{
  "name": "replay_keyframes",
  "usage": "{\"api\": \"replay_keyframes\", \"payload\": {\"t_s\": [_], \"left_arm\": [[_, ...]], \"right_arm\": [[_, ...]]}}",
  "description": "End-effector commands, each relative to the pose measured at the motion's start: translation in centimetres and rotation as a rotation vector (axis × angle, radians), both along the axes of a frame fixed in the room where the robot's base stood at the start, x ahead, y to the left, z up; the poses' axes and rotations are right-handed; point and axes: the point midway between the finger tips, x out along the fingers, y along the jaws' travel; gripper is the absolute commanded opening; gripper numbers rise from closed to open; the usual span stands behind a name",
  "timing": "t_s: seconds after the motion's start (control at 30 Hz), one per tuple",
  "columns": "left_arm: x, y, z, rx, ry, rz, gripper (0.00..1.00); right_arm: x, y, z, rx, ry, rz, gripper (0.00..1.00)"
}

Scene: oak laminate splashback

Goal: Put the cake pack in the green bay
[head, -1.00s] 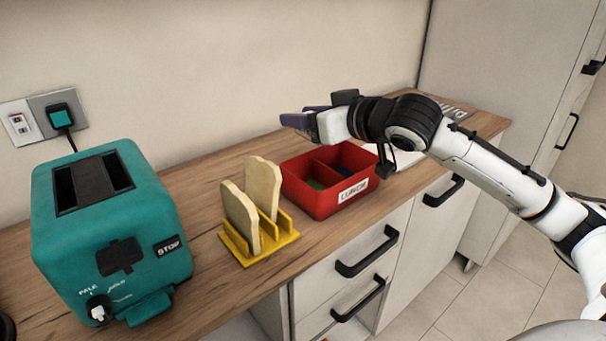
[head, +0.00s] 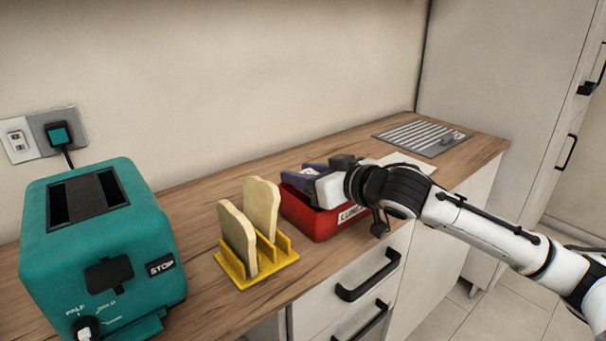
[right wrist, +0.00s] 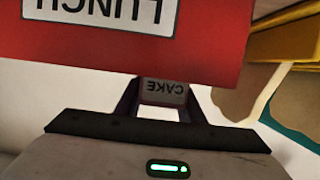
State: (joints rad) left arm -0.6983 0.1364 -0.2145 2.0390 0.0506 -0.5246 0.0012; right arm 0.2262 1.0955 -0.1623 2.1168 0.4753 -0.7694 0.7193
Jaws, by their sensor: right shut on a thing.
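The cake pack (right wrist: 165,93), a pale block lettered CAKE, is between the purple fingers of my right gripper (head: 308,174), which is shut on it. The red lunch box (head: 317,224) stands on the worktop, and the gripper is over its left part. In the right wrist view, the box's front wall (right wrist: 215,45) with the LUNCH label hides the fingertips and part of the pack, so these reach behind the rim. The green bay is hidden in both current views. I cannot tell whether the pack touches the bay floor. My left gripper is not in view.
A yellow toast rack (head: 262,265) with two bread slices stands just left of the box. A teal toaster (head: 100,235) is at the far left. A grey ridged mat (head: 420,136) lies at the back right. The worktop's front edge is close to the box.

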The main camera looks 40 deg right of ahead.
Motion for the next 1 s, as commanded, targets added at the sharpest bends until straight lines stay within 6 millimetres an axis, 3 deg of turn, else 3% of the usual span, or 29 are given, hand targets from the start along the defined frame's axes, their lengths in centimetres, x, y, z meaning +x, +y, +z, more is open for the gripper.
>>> {"api": "replay_keyframes", "payload": {"t_s": [0.33, 0.37, 0.47, 0.83, 1.0], "left_arm": [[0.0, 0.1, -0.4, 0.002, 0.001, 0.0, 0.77], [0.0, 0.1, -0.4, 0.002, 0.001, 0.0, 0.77], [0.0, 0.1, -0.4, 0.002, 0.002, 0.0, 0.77], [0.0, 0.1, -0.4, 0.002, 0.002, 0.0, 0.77], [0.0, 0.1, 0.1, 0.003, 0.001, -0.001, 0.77]], "right_arm": [[-0.1, 0.0, -1.9, 0.002, 0.024, -0.001, 0.12], [-0.2, 0.0, -2.0, 0.002, 0.027, -0.001, 0.37], [-0.2, 0.0, -2.1, 0.004, 0.028, -0.002, 0.53], [-0.2, 0.1, -2.0, 0.004, 0.027, 0.0, 0.54], [-0.2, 0.1, -0.4, 0.002, 0.023, 0.001, 0.54]]}}
